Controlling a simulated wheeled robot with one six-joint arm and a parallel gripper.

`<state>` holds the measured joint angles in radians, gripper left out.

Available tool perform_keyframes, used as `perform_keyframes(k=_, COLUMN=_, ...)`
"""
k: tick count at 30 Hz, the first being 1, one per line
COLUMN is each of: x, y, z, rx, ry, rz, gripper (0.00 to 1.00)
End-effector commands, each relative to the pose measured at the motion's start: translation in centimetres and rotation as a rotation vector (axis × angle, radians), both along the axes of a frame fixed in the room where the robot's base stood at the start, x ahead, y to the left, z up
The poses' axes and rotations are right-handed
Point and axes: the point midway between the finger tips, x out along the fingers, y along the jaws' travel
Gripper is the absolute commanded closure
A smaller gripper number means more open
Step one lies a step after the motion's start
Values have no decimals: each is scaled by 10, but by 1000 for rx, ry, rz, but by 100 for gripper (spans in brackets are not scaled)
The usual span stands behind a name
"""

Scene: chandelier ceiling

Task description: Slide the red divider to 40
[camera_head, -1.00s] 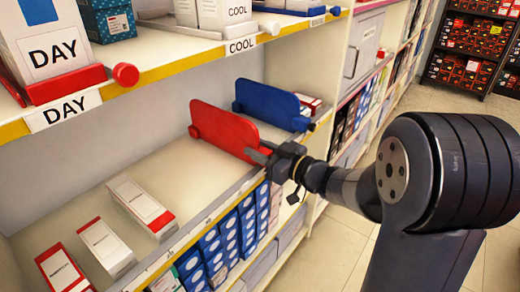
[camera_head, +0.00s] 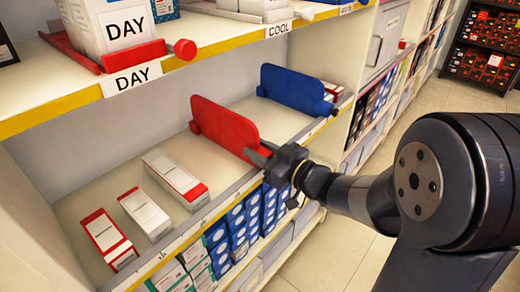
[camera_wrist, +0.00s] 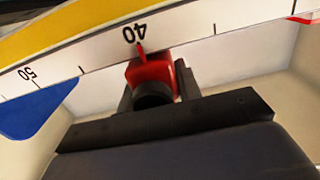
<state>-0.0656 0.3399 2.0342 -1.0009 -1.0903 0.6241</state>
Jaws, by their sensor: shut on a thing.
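The red divider (camera_head: 222,126) stands upright on the middle shelf in the head view, left of a blue divider (camera_head: 293,88). My gripper (camera_head: 263,156) is at the divider's front end by the shelf edge. In the wrist view my gripper (camera_wrist: 152,92) is shut on the divider's red front knob (camera_wrist: 150,75), a finger on each side. The red pointer of the knob meets the scale (camera_wrist: 190,38) at the 40 mark, which reads upside down. The mark 50 is further left, by the blue divider (camera_wrist: 35,108). The numbers are too small to read in the head view.
Several white and red boxes (camera_head: 174,181) lie on the shelf left of the red divider, with bare shelf between. The upper shelf (camera_head: 225,37) with its yellow edge is above.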

Motion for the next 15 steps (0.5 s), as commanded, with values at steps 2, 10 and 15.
perform_keyframes(k=2, x=0, y=0, z=0, rx=1, ry=-1, rz=0, gripper=62)
perform_keyframes(k=10, x=0, y=0, z=0, rx=1, ry=-1, rz=0, gripper=45)
perform_keyframes(k=15, x=0, y=0, z=0, rx=0, ry=0, rz=0, gripper=45)
